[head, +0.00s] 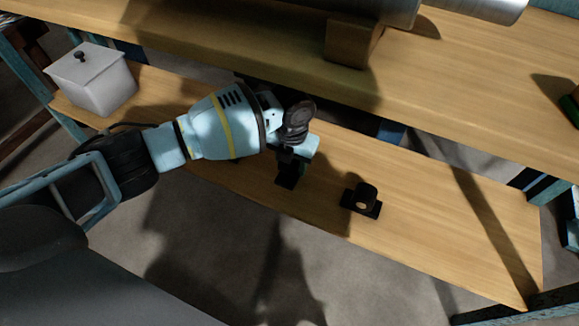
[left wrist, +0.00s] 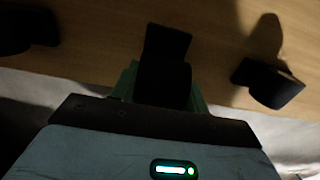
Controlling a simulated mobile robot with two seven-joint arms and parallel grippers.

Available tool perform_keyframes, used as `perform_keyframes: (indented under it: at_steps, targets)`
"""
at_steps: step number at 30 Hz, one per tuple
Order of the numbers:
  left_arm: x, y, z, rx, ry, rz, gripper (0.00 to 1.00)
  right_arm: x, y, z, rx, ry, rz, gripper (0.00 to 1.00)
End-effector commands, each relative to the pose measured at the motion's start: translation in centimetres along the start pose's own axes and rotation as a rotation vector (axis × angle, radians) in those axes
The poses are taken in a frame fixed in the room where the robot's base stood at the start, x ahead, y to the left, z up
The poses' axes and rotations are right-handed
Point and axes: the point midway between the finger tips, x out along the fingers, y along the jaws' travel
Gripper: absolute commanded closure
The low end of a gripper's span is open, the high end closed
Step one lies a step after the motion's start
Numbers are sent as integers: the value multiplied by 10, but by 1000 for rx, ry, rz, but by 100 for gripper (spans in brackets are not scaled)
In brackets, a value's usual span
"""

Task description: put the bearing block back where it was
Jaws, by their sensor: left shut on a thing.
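My left gripper (head: 298,155) is over the lower wooden shelf, near its front edge. Its pale green-blue fingers are shut on a black bearing block (head: 287,181), mostly hidden by the gripper in the head view. In the left wrist view the held block (left wrist: 165,68) sits between the fingers, its flat base pointing away. I cannot tell whether it touches the shelf. A second black bearing block (head: 364,197) stands on the shelf to the right, apart from the gripper. The left wrist view shows dark pieces at right (left wrist: 267,82) and left (left wrist: 26,30). My right gripper is not in view.
A white lidded box (head: 98,80) stands at the shelf's left end. The upper wooden board (head: 450,85) overhangs behind and carries a wooden block (head: 350,42) under a metal roll (head: 375,10). The lower shelf right of the second block is clear.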

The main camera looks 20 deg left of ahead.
Motion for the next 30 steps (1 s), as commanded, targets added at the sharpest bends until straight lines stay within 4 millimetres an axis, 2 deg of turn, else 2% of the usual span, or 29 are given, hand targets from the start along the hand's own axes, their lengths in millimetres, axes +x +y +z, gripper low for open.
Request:
perform_keyframes:
  at_steps: [5,12,26,27,30]
  targets:
    - [1,10,9,-2,-3,0,100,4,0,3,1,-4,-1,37]
    - [35,10,8,0,0,-1,100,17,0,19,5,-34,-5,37]
    - [39,10,8,-1,-3,-1,100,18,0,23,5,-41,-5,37]
    - [39,10,8,-1,-1,0,50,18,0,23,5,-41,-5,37]
    - [39,10,8,0,-1,0,37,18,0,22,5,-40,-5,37]
